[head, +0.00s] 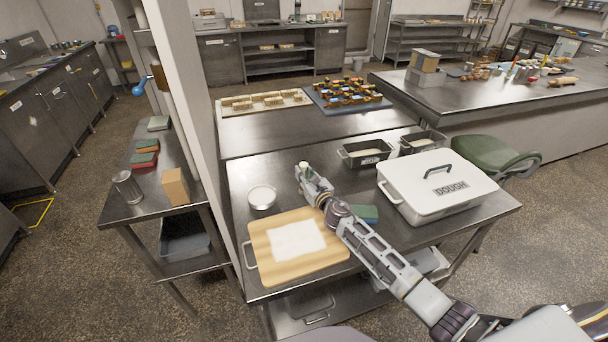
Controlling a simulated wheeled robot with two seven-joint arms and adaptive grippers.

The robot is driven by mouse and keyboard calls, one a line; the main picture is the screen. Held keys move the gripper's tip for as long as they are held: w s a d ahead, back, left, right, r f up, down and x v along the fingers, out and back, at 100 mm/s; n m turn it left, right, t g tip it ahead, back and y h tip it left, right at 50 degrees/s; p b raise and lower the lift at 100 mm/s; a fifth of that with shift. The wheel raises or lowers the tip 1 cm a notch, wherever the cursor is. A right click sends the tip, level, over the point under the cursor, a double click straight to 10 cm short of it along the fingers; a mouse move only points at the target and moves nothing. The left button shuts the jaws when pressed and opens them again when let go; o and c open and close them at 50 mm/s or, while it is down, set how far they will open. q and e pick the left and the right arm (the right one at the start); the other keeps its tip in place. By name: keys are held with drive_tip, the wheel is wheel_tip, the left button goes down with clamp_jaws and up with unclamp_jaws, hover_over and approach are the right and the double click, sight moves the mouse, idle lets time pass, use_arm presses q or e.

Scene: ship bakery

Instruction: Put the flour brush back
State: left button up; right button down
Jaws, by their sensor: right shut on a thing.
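My right arm reaches in from the lower right over the steel work table (240,205). My right gripper (307,175) is above the table, between the round white bowl (262,196) and the dark pans. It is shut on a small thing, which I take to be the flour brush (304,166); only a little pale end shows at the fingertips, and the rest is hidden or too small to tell. My left gripper is out of view.
A wooden board (270,273) with a white sheet lies at the front left. A white dough box (438,188) stands right, with two dark pans (365,152) behind it. A green-blue cloth or pad (364,213) lies by my forearm. A wall post (190,100) borders the left.

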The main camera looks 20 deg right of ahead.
drive_tip(key=c, duration=1.3)
unclamp_jaws()
drive_tip(key=shift+r, duration=0.1)
drive_tip(key=shift+s+d+b, duration=0.1)
drive_tip(key=shift+s+d, duration=0.25)
drive_tip(key=shift+s, duration=1.6)
drive_tip(key=shift+s+d+b, duration=0.1)
drive_tip(key=shift+s+d, duration=0.25)
drive_tip(key=shift+s, duration=1.65)
drive_tip(key=shift+s+d+b, duration=0.1)
drive_tip(key=shift+s+d, duration=0.25)
drive_tip(key=shift+s, duration=1.6)
